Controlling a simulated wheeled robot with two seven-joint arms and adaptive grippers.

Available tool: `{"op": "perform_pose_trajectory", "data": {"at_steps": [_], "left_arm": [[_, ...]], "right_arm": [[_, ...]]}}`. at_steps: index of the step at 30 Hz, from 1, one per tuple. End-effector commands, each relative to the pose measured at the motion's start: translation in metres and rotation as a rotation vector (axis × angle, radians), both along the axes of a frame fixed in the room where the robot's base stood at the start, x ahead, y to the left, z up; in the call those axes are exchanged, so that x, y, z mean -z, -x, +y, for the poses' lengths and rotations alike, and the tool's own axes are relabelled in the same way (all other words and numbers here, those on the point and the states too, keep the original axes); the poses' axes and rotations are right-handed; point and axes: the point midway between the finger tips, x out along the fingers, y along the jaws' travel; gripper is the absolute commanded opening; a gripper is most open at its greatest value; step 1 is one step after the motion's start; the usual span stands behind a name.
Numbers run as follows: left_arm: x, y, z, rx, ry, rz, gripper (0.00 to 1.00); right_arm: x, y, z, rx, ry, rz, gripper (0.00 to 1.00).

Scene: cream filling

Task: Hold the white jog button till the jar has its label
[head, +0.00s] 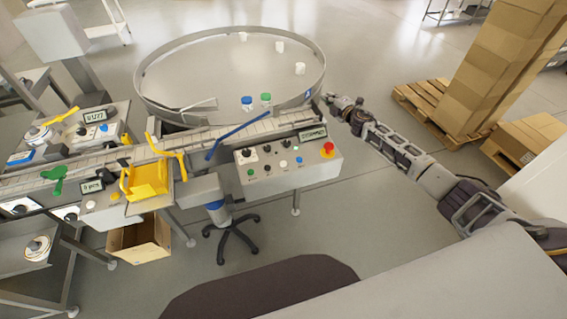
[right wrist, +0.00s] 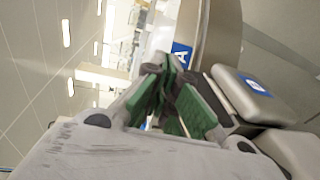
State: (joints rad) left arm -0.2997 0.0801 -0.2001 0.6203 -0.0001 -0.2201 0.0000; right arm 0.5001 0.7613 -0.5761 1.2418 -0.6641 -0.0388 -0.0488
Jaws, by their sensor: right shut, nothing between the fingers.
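I cannot read which button is the jog button. Jars with a blue lid (head: 247,101) and a green lid (head: 266,98) stand on the round table's near side. My right gripper (head: 329,98) is at the round table's right rim, beyond the panel and apart from its buttons. In the right wrist view its green-padded fingers (right wrist: 166,72) meet at the tips, empty. My left gripper is not in view.
The round table (head: 190,75) holds a few more white jars (head: 300,68). The conveyor (head: 90,160) runs left with a blue guide (head: 236,131) and yellow parts (head: 146,178). A stool (head: 231,232) stands below. Cardboard boxes (head: 510,60) on a pallet stand right. Floor between is clear.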

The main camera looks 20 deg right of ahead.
Motion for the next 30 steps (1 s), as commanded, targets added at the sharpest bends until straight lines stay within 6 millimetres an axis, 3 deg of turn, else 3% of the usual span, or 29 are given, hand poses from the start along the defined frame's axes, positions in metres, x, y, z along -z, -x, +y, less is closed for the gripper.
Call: {"op": "perform_pose_trajectory", "data": {"at_steps": [6,12,20,30], "left_arm": [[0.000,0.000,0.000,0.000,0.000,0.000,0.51],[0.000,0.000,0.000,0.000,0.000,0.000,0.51],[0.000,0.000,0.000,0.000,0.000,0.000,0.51],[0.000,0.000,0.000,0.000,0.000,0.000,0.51]], "right_arm": [[-0.046,0.004,0.048,-0.167,0.216,-0.088,0.00],[-0.070,0.018,0.093,-0.318,0.418,-0.158,0.00],[-0.078,0.047,0.150,-0.509,0.678,-0.236,0.00],[-0.069,0.094,0.216,-0.746,1.012,-0.343,0.00]]}}
